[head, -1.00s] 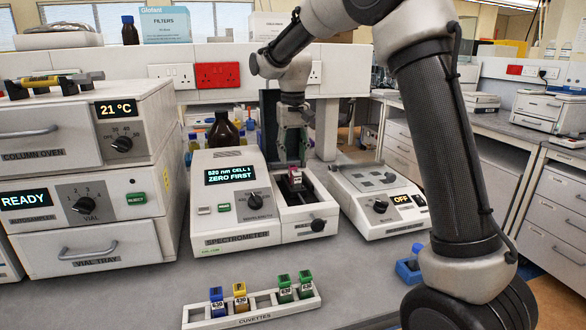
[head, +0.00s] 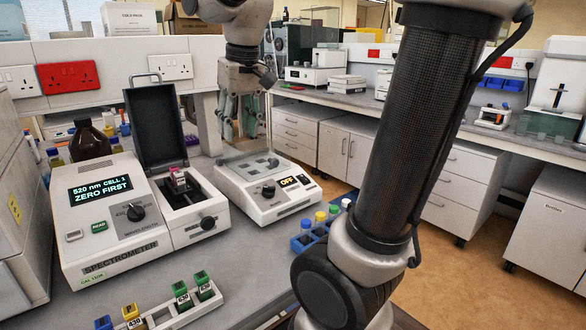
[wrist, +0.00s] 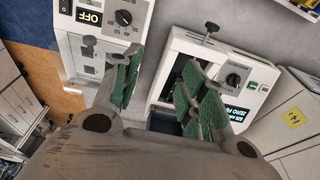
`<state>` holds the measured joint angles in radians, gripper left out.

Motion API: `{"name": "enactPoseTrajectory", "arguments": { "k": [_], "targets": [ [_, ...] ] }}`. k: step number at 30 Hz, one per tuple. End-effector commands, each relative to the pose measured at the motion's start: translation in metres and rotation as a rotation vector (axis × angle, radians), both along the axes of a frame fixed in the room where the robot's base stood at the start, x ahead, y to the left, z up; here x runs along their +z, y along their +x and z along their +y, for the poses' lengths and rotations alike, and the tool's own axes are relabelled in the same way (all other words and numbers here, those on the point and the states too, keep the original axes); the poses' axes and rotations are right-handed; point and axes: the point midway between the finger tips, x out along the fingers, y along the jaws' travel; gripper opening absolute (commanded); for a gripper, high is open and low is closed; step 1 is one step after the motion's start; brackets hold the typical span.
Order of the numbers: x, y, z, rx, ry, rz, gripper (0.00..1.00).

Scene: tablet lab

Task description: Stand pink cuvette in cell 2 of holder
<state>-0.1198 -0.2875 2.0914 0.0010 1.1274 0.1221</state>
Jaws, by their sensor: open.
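The pink cuvette (head: 178,178) stands in the open sample well of the spectrometer (head: 108,215), its pink cap above the holder (head: 190,197). Which cell it is in cannot be told. My gripper (head: 241,128) is open and empty, with green finger pads, raised to the right of the spectrometer and apart from the cuvette. In the wrist view my gripper (wrist: 165,68) has its fingers spread, the right one in front of the spectrometer; the cuvette cannot be made out there.
The spectrometer's dark lid (head: 156,125) stands open behind the well. A hotplate unit reading OFF (head: 265,188) is to the right. A cuvette rack (head: 160,317) with blue, yellow and green caps is in front. A blue rack (head: 310,238) is at the bench edge.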

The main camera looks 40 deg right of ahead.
Motion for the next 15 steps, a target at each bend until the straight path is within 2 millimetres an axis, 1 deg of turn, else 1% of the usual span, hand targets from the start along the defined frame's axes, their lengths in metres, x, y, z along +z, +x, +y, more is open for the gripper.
{"name": "enactPoseTrajectory", "arguments": {
  "k": [1, 3, 6, 9, 10, 12, 15],
  "targets": [
    [-0.005, -0.032, -0.012, -0.005, 0.0, -0.034, 0.42],
    [-0.018, -0.068, -0.023, -0.006, -0.004, -0.073, 0.42],
    [-0.038, -0.108, -0.033, -0.007, -0.012, -0.119, 0.42],
    [-0.055, -0.133, -0.039, -0.006, -0.019, -0.149, 0.42],
    [-0.059, -0.138, -0.039, -0.006, -0.02, -0.154, 0.42],
    [-0.065, -0.146, -0.041, -0.006, -0.023, -0.164, 0.42],
    [-0.068, -0.149, -0.042, -0.006, -0.024, -0.168, 0.42]
  ]
}}
